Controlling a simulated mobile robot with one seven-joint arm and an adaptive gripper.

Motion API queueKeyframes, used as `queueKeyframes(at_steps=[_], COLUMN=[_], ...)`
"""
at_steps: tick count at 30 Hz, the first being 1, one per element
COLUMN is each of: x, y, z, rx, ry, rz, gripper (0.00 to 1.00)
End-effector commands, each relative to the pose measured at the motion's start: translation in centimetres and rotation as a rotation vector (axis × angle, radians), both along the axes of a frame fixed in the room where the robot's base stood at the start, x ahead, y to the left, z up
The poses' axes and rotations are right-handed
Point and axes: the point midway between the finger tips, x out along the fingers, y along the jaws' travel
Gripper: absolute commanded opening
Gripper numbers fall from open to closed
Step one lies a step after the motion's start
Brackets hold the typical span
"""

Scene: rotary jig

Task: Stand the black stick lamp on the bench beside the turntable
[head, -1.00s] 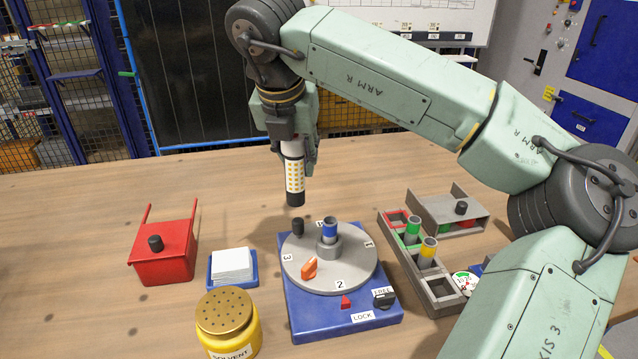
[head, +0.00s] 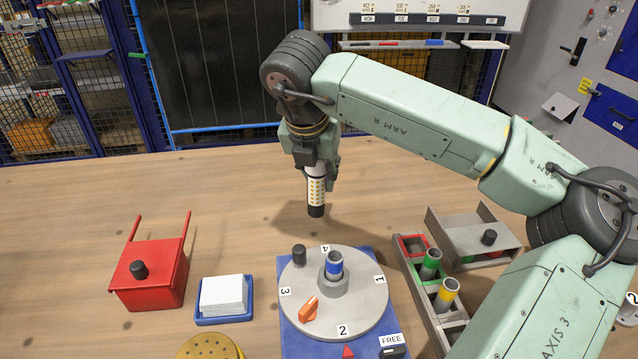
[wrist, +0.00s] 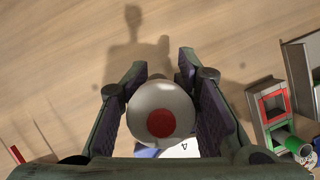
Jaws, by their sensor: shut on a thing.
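My gripper (head: 314,166) is shut on the stick lamp (head: 316,192), an upright cylinder with a white body, a yellow-dotted band and a black lower end. It hangs above the bench (head: 210,185), just behind the turntable (head: 349,317). In the wrist view the lamp's round pale top with a red centre (wrist: 160,122) sits between the two fingers (wrist: 163,100). The turntable is a grey numbered disc on a blue base, with a blue-banded cylinder, a black knob and an orange lever on it.
A grey rack with coloured tubes (head: 430,285) and a grey open box (head: 474,240) stand right. The bench behind and to the left is clear.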

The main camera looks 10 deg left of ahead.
Motion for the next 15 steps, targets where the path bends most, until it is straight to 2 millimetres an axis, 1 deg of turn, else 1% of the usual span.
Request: queueKeyframes(at_steps=[6,15], x=[-0.1,0.0], y=[0.0,0.0], z=[-2.8,-3.2], rx=[0.001,0.001], ry=[0.002,0.000], rz=[0.001,0.000], gripper=[0.00,0.00])
